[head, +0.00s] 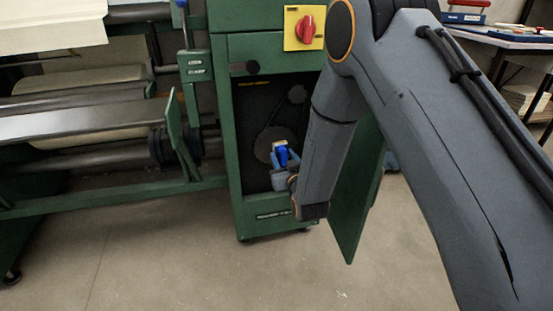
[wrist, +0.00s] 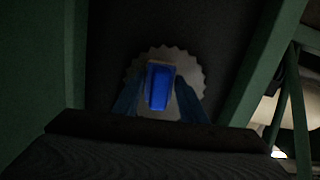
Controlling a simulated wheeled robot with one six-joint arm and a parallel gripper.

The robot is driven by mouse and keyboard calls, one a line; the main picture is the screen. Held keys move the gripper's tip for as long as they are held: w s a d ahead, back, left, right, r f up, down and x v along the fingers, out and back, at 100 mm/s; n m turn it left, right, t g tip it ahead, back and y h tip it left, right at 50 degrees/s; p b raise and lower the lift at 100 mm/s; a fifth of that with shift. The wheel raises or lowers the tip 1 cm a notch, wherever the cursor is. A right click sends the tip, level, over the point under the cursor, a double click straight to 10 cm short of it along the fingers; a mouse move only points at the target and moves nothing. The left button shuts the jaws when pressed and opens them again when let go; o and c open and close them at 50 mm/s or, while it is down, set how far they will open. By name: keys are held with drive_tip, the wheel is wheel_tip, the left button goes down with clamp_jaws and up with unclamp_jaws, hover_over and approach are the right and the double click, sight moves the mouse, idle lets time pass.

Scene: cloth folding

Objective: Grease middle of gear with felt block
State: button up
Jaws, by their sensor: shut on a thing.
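The grey toothed gear (head: 263,151) sits inside the open dark compartment of the green machine. In the wrist view the gear (wrist: 193,68) is behind the block, its teeth showing around it. The felt block (head: 281,154) has a blue body and a pale edge; in the wrist view the block (wrist: 158,88) overlaps the gear's middle. My gripper (head: 284,168) is shut on the block, with a finger on each side in the wrist view (wrist: 158,96). I cannot tell whether the felt touches the gear; its contact face is hidden.
The green door (head: 356,195) stands open on the right, close to my arm. A red knob on a yellow plate (head: 305,28) is above. Rollers (head: 75,125) are at left. The floor (head: 190,260) in front is clear.

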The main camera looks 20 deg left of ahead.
drive_tip(key=shift+w+d+r+p, duration=0.3)
drive_tip(key=shift+w+d+r, duration=0.05)
drive_tip(key=shift+d, duration=0.2)
drive_tip(key=shift+w+d+r+p, duration=0.3)
drive_tip(key=shift+w+d, duration=0.1)
drive_tip(key=shift+d, duration=0.15)
drive_tip(key=shift+w+d+r+p, duration=0.25)
drive_tip(key=shift+w+d+r, duration=0.1)
drive_tip(key=shift+d, duration=0.2)
drive_tip(key=shift+s+a+f+p, duration=0.1)
drive_tip(key=shift+s+a+p, duration=0.2)
drive_tip(key=shift+s+a, duration=0.4)
drive_tip(key=shift+s+a+p, duration=0.25)
drive_tip(key=shift+s+a, duration=0.2)
drive_tip(key=shift+a, duration=0.4)
